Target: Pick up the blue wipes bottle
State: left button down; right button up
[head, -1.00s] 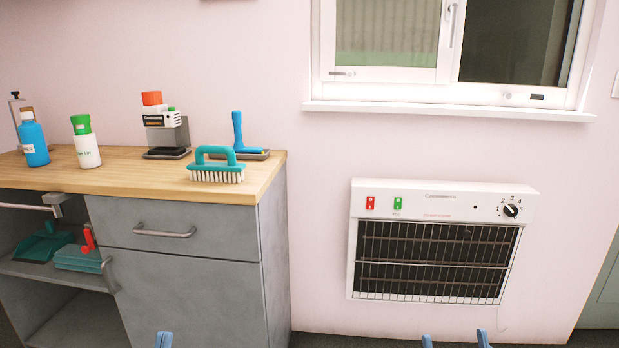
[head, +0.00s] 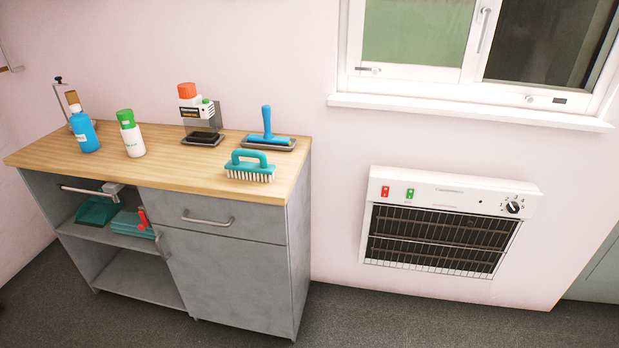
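The blue wipes bottle (head: 84,131) stands upright at the left end of the wooden counter top, with a pale cap and a small white label. A metal stand (head: 67,97) is just behind it, and a white bottle with a green cap (head: 131,134) stands to its right, apart from it. Neither of my grippers shows in the head view now.
The wooden counter (head: 190,174) also bears a teal scrubbing brush (head: 250,167), a blue-handled tool (head: 267,128) on a tray and an orange-capped container (head: 189,101). A heater (head: 446,222) hangs on the wall at right. Grey floor (head: 400,312) in front is clear.

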aim_at(81, 124)
jog(key=u, duration=1.4)
